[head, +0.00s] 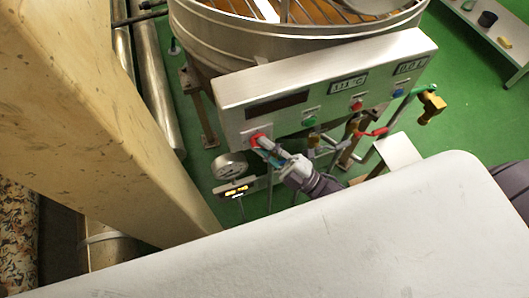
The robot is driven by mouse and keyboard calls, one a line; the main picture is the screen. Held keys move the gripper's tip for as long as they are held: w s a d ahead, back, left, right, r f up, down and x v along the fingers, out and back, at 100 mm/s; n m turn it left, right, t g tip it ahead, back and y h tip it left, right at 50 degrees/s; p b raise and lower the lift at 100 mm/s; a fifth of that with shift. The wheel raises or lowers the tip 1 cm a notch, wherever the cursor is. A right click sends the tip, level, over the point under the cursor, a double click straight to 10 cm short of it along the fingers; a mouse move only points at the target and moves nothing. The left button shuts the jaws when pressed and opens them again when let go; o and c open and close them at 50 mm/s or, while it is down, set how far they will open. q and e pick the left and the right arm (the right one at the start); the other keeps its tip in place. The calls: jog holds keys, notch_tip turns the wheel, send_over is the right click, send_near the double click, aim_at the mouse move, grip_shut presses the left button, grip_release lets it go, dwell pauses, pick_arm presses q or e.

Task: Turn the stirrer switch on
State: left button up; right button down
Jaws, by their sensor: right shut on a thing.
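The metal control panel (330,78) is fixed on the front of the kettle (270,42). A red round knob (256,139) sits at its lower left, partly hidden by my gripper. My right gripper (264,145) is shut on this red knob, its arm coming in from the lower right. A green button (310,120), a red button (357,106) and a blue button (398,93) sit further right along the panel. I cannot read which one is the stirrer switch. My left gripper is not in view.
Pipes with valves, one with a brass fitting (432,106), stand to the right. A beige column (95,105) and a white surface (330,240) block the left and front.

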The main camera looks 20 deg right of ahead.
jog(key=m+t+h+b, duration=0.1)
jog(key=m+t, duration=0.1)
jog(key=m, duration=0.1)
jog(key=m+t+h+b, duration=0.1)
jog(key=m+t+b, duration=0.1)
jog(key=m, duration=0.1)
jog(key=f+m+t+h+b, duration=0.1)
jog(key=m+t+h+b, duration=0.1)
jog(key=shift+a+m, duration=0.15)
jog(key=shift+m, duration=0.25)
jog(key=m+t+h+b, duration=0.2)
jog(key=m+h, duration=0.2)
jog(key=m, duration=0.1)
jog(key=shift+a+r, duration=0.1)
jog(key=shift+a+m+t+h+b, duration=0.1)
jog(key=shift+m+t+h+b, duration=0.55)
jog(key=shift+m+h, duration=2.25)
jog(key=shift+r+m+h, duration=0.1)
jog(key=shift+m+h, duration=0.3)
jog(key=shift+m, duration=0.2)
jog(key=c, duration=1.2)
grip_release()
jog(key=shift+r, duration=0.1)
jog(key=v, duration=1.2)
